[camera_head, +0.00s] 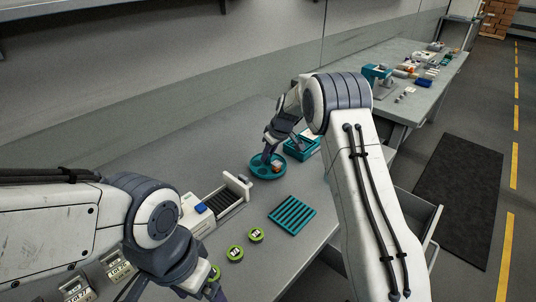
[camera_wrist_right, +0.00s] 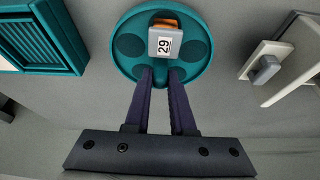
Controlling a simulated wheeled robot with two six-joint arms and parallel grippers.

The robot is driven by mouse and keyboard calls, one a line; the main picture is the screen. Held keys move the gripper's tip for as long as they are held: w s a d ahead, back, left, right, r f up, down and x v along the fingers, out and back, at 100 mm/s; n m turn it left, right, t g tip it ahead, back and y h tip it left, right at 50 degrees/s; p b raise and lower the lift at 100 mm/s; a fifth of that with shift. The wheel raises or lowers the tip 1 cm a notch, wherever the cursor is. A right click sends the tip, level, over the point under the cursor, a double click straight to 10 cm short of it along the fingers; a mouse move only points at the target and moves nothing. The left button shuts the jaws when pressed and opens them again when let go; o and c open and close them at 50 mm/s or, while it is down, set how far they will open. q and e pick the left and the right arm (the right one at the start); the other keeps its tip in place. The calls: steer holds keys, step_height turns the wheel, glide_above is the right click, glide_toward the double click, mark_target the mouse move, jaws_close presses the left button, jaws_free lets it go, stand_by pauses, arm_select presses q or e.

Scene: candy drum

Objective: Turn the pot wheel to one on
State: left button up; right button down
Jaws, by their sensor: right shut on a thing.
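The pot wheel is a teal round disc (camera_head: 258,174) on the bench, and it fills the top middle of the right wrist view (camera_wrist_right: 125,68). It has round recesses. My right gripper (camera_wrist_right: 164,78) reaches over the wheel's near edge. It is shut on a small teal knob of the wheel, mostly hidden between the fingers.
A teal slatted tray (camera_head: 292,215) lies in front of the wheel, with a teal box (camera_head: 301,148) behind it. Green-rimmed round pieces (camera_head: 256,235) lie near my left arm. An open drawer (camera_head: 420,215) juts out at right.

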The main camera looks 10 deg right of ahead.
steer(key=shift+m, duration=0.4)
steer(key=shift+m+h+p, duration=0.9)
steer(key=shift+m+p, duration=0.35)
steer(key=shift+m, duration=1.15)
steer(key=shift+m+h, duration=0.5)
steer(key=shift+m, duration=0.2)
steer(key=shift+f+m+h+b, duration=0.1)
steer(key=shift+m+h+b, duration=0.3)
steer(key=shift+m+b, duration=0.55)
steer(key=shift+m+h+b, duration=0.5)
steer(key=shift+m+b, duration=0.5)
steer(key=shift+m, duration=0.65)
steer(key=shift+m+b, duration=0.35)
steer(key=shift+m, duration=0.15)
steer(key=shift+m+g+h, duration=0.3)
steer(key=shift+m, duration=0.1)
